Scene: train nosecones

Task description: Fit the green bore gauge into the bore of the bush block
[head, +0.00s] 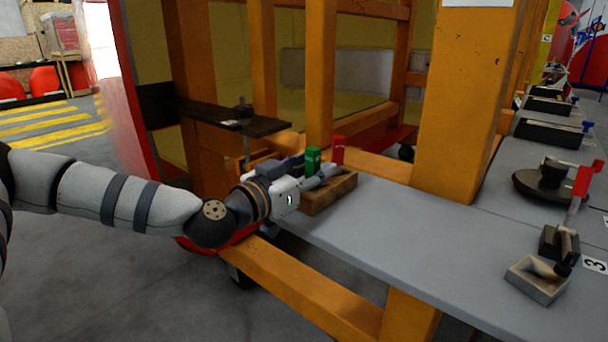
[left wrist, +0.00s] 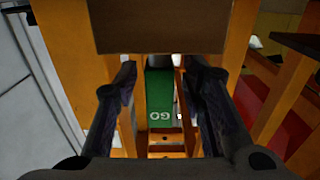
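The green bore gauge (head: 313,160) stands at the wooden rack (head: 330,196) on the near left end of the grey bench. My left gripper (head: 318,178) reaches in from the left, close to the gauge. In the left wrist view the green gauge (left wrist: 160,95), marked GO, lies between the two open fingers, with a gap showing on each side. The brown block (left wrist: 158,28) at the top of that view appears to be the rack. I cannot tell for sure which item is the bush block, and no bore shows clearly. My right gripper is out of view.
A red gauge (head: 338,150) stands just beside the green one. On the right are a dark round base (head: 556,182), a red-handled tool (head: 582,182) and a small open box (head: 536,284). An orange post (head: 465,100) rises behind the bench. The bench middle (head: 400,228) is clear.

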